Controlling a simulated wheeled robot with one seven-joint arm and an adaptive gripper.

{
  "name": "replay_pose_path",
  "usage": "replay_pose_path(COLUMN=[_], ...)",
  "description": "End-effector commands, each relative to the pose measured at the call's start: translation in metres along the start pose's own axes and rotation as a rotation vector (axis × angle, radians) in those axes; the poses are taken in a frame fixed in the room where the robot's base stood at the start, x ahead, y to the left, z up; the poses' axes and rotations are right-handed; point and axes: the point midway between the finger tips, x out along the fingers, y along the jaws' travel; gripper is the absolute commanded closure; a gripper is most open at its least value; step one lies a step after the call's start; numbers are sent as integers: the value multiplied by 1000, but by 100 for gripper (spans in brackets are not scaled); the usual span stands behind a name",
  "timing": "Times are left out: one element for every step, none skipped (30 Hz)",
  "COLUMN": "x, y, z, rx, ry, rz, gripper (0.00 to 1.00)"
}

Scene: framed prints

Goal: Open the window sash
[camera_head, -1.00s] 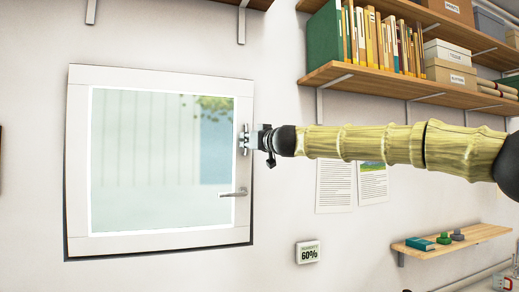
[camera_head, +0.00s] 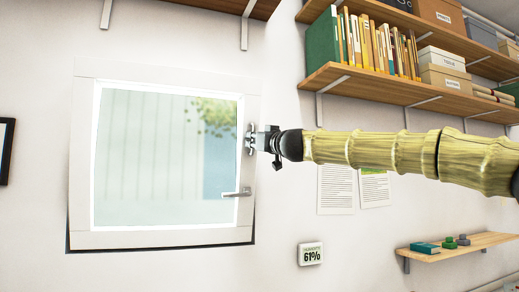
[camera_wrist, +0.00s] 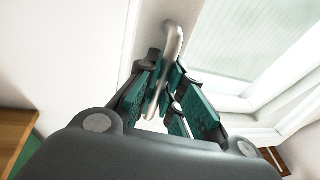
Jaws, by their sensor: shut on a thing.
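The window sash (camera_head: 85,165) is white-framed with a pale glass pane and fills the left half of the head view. A grey lever (camera_head: 237,193) on its right side lies horizontal. Above the lever, a silver pull handle (camera_head: 249,139) is fixed to the sash's right edge. My gripper (camera_head: 256,139) reaches in from the right and is shut on this pull handle. In the wrist view, the curved silver handle (camera_wrist: 173,38) passes between the teal finger pads of my gripper (camera_wrist: 167,95). The fingers partly hide it. A dark line shows under the sash's lower edge.
Wooden shelves with books (camera_head: 370,45) and boxes (camera_head: 446,78) are at the upper right. A low shelf (camera_head: 460,244) holds small items. Papers (camera_head: 335,190) and a humidity display (camera_head: 310,253) are on the wall. A dark-framed picture (camera_head: 5,150) is at the left edge.

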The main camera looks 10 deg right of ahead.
Motion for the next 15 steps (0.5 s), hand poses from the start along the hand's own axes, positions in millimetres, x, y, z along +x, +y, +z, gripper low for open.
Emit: replay_pose_path(x=[-1,-1,0,0,0,0,0,0,0,0,0,1,1,1,1], y=[-2,-3,-5,-6,-6,-7,-7,-7,-8,-8,-8,-8,-8,-8,-8], z=[2,2,2,1,1,0,0,0,0,0,0,0,0,0,0], rx=[-1,-1,0,0,1,1,1,1,1,1,1,1,1,1,1], ry=[6,8,10,11,12,13,13,13,13,13,13,13,13,13,13], rz=[-1,-2,-4,-5,-5,-6,-7,-7,-7,-7,-7,-7,-7,-7,-7], gripper=[100,100,100,100,100,100,100,100,100,100,100,100,100,100,100])
